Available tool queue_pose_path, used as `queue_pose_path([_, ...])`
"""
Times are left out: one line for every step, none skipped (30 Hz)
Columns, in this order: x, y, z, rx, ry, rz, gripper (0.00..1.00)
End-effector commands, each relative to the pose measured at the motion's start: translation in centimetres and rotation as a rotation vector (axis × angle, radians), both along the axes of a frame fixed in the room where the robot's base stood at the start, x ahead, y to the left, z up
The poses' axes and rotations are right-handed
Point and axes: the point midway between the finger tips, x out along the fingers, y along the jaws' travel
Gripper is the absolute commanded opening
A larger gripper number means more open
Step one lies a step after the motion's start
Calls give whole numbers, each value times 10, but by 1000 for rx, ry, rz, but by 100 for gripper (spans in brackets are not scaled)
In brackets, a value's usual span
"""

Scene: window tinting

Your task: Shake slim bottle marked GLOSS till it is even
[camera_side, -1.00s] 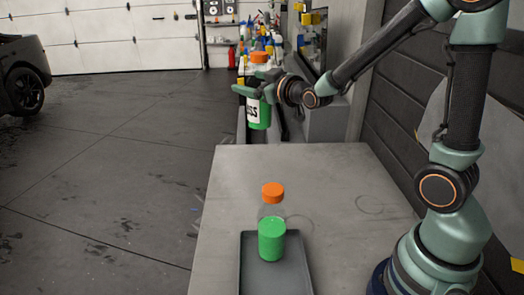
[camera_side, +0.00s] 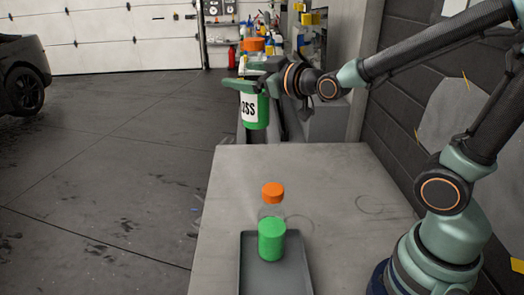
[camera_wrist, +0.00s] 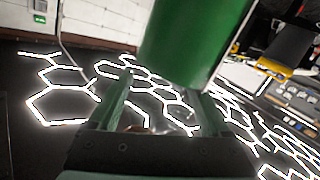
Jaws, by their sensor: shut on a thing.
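A slim bottle (camera_side: 256,111) with green contents, an orange cap and a white label, of which the letters "OSS" show, is upright in the air above the far end of the table. My gripper (camera_side: 250,86) is shut around its upper part, below the cap. In the wrist view the bottle's green side (camera_wrist: 190,42) fills the top middle, in front of my gripper's fingers (camera_wrist: 160,95). The rest of the label is hidden.
A second bottle (camera_side: 271,238), clear above and green below with an orange cap, stands on a dark grey tray (camera_side: 250,278) at the table's near end. The grey table (camera_side: 330,190) is otherwise clear. Cluttered shelving stands behind; a dark car (camera_side: 22,62) is far left.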

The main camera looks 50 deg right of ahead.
Motion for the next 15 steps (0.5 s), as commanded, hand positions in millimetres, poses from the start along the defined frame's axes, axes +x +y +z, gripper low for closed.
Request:
queue_pose_path([0,0,37,0,-34,-1,11])
queue_pose_path([-1,0,50,0,-31,0,11])
queue_pose_path([0,0,61,0,-24,0,11])
queue_pose_path([0,0,63,0,-18,0,11])
queue_pose_path([0,0,60,0,-9,0,11])
queue_pose_path([0,0,41,0,4,0,11])
queue_pose_path([0,0,22,0,11,0,11])
queue_pose_path([0,0,5,0,15,0,11])
queue_pose_path([-1,0,-13,0,13,-1,11])
queue_pose_path([0,0,-22,0,10,0,11])
queue_pose_path([0,0,-26,0,4,0,11])
queue_pose_path([0,0,-25,0,-4,-1,11])
queue_pose_path([1,0,-16,0,-14,0,11])
queue_pose_path([1,0,-1,0,-24,0,11])
queue_pose_path([0,0,21,0,-32,0,11])
